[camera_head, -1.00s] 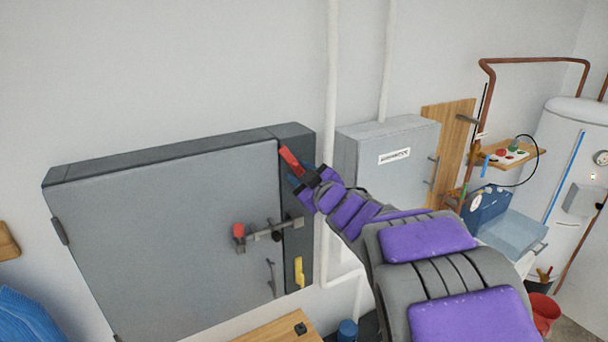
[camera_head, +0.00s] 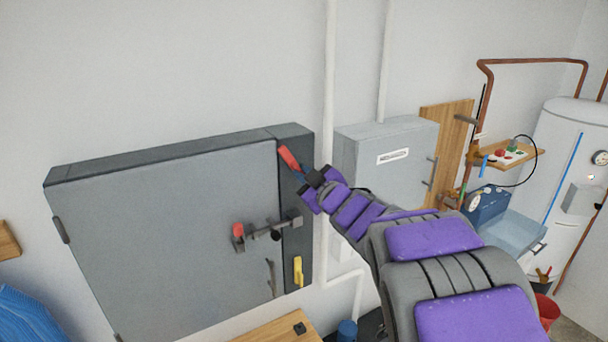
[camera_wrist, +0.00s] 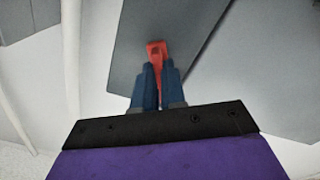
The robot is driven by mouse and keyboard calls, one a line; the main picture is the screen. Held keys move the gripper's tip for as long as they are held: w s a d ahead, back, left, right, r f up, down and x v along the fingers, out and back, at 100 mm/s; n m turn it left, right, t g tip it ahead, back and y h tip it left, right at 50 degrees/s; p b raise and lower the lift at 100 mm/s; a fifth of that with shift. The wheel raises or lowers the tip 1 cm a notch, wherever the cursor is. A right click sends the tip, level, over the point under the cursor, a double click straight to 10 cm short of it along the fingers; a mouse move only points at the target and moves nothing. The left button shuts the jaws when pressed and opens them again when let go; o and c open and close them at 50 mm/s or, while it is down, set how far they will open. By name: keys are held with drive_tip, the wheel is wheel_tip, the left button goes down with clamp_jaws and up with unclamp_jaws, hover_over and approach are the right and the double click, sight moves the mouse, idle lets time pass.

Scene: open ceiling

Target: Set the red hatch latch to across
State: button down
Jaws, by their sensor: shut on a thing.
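The red hatch latch (camera_head: 288,157) is a red lever at the upper right of the large grey wall cabinet, on its dark side strip. In the head view it slants from upper left to lower right. My gripper (camera_head: 303,176) is at its lower right end. In the wrist view the red latch (camera_wrist: 156,52) shows between and beyond the blue fingers of my gripper (camera_wrist: 158,88), which are shut on it. The fingers hide part of the latch.
Below on the cabinet (camera_head: 170,230) are a bar with a red end (camera_head: 238,231) and a yellow handle (camera_head: 298,271). A smaller grey box (camera_head: 385,155) hangs to the right behind a white pipe (camera_head: 331,80). Open wall lies above.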

drive_tip(key=shift+r, duration=0.3)
idle(0.5)
drive_tip(key=n+b, duration=0.3)
drive_tip(key=n, duration=0.2)
drive_tip(key=shift+f+n, duration=0.15)
drive_tip(key=shift+n, duration=0.15)
drive_tip(key=n+b, duration=0.3)
drive_tip(key=n, duration=0.2)
drive_tip(key=shift+n, duration=0.3)
drive_tip(key=shift+a, duration=0.1)
idle(0.4)
drive_tip(key=c, duration=1.3)
unclamp_jaws()
drive_tip(key=shift+a+f, duration=0.1)
drive_tip(key=shift+o, duration=0.5)
drive_tip(key=shift+w+a+f, duration=0.15)
